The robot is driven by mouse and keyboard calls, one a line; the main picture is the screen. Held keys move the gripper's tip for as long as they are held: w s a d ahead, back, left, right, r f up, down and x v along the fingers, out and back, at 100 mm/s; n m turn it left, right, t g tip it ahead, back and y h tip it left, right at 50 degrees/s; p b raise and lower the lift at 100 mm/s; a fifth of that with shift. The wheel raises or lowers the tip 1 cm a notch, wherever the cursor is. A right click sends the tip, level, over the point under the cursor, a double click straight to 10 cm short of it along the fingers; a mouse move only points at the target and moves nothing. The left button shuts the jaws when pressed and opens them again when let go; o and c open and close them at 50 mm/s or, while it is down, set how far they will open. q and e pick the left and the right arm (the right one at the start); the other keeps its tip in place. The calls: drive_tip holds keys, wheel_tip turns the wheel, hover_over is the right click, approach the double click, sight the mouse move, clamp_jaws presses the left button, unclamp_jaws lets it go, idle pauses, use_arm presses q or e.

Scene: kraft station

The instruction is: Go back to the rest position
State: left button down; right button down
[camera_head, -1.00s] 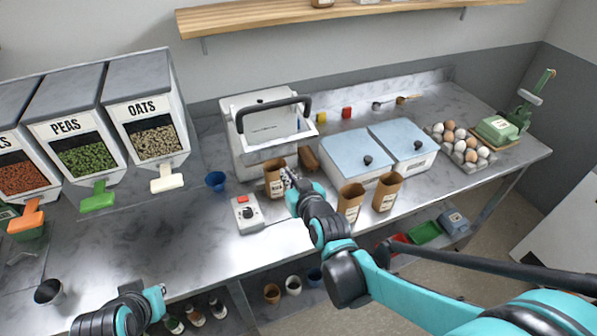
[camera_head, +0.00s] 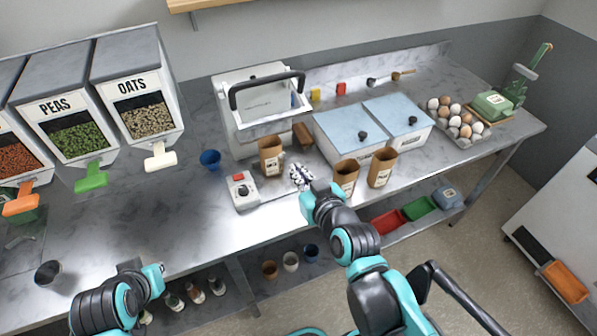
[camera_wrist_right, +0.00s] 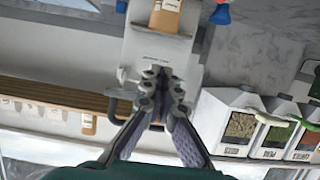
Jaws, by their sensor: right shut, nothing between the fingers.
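My right gripper (camera_head: 300,177) is over the front part of the marble counter (camera_head: 150,225), between a brown paper bag (camera_head: 270,158) and two more bags (camera_head: 346,178) (camera_head: 382,168). It appears apart from all of them. In the right wrist view its fingers (camera_wrist_right: 160,88) are shut together with nothing between them. My left arm's wrist (camera_head: 152,280) is at the lower left, by the counter's front edge. The left fingers do not show.
A white machine with a black handle (camera_head: 268,92) stands behind the bag. A red-button box (camera_head: 241,190), blue cup (camera_head: 210,159), blue-lidded containers (camera_head: 350,128), eggs (camera_head: 456,120) and dispensers (camera_head: 140,70) line the counter. Its left-middle front is clear.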

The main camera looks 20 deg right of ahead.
drive_tip(key=shift+s, duration=0.15)
idle(0.4)
drive_tip(key=s+f+g, duration=0.7)
drive_tip(key=s+f, duration=0.1)
drive_tip(key=shift+a+f+g+h+b, duration=0.2)
drive_tip(key=shift+f+g+h+b, duration=0.1)
drive_tip(key=shift+b, duration=0.15)
